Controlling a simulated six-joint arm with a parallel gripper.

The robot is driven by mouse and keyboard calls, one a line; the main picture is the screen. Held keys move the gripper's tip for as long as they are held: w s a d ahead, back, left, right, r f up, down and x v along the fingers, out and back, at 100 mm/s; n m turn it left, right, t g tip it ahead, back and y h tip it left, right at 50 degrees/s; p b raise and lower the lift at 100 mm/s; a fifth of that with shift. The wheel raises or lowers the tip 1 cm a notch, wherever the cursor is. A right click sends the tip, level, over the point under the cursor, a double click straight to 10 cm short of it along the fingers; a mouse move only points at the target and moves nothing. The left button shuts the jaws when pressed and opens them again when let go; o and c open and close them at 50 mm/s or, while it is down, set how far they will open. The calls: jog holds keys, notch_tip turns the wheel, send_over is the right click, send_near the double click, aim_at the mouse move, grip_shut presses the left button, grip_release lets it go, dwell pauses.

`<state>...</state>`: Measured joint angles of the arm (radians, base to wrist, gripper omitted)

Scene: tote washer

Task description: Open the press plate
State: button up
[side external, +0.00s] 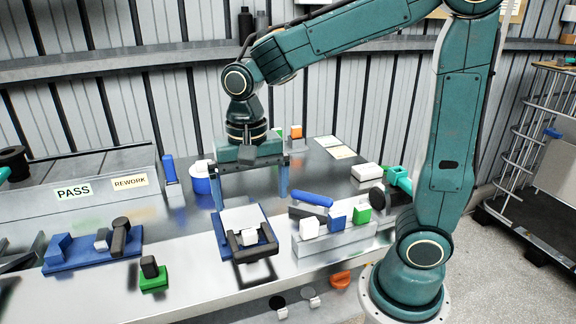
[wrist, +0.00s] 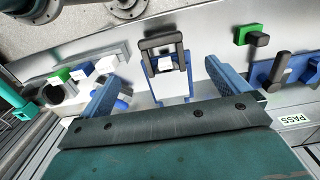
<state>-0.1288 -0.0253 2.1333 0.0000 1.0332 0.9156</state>
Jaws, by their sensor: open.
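The press plate fixture stands on the steel bench in the middle of the side external view. It has a blue base (side external: 220,243), a flat white plate (side external: 241,218) and a black U-shaped handle (side external: 262,252) at its front edge. A small white block (side external: 249,237) sits within the handle. In the wrist view the white plate (wrist: 171,88) and black handle (wrist: 163,43) lie between my fingers. My gripper (side external: 251,196) is open and empty, above and behind the plate, fingers pointing down on either side. I see no contact with the handle.
To the left are a blue fixture (side external: 70,255) with a black lever and a green-based black switch (side external: 152,275). A PASS sign (side external: 73,191) stands behind.

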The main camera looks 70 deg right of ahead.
aim_at(256, 249)
notch_tip(256, 249, down, 13)
jog(key=shift+f, duration=0.15)
dwell(0.5)
jog(key=shift+c, duration=0.2)
jog(key=c, duration=1.1)
